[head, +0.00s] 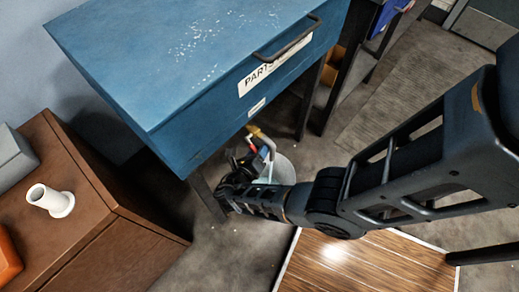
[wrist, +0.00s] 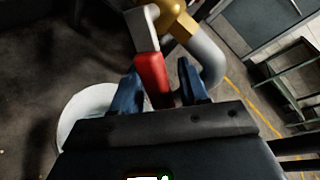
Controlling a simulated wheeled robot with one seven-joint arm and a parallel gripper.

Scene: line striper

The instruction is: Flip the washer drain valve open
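The drain valve has a brass body (wrist: 178,18) joined to a bent grey pipe (wrist: 207,62). Its lever is a pale metal arm with a red grip (wrist: 153,75). In the head view the brass part (head: 256,132) shows under the front of the blue parts washer (head: 185,70), and a bit of the red grip (head: 252,148) shows by my fingers. My gripper (wrist: 162,85) has its two blue fingers apart, one on each side of the red grip. A small gap shows on the right side; whether the left finger touches is unclear.
A whitish round bucket (head: 285,170) stands on the floor below the valve; its rim shows in the wrist view (wrist: 70,120). A brown cabinet (head: 120,245) with a white cylinder (head: 50,200) is at left.

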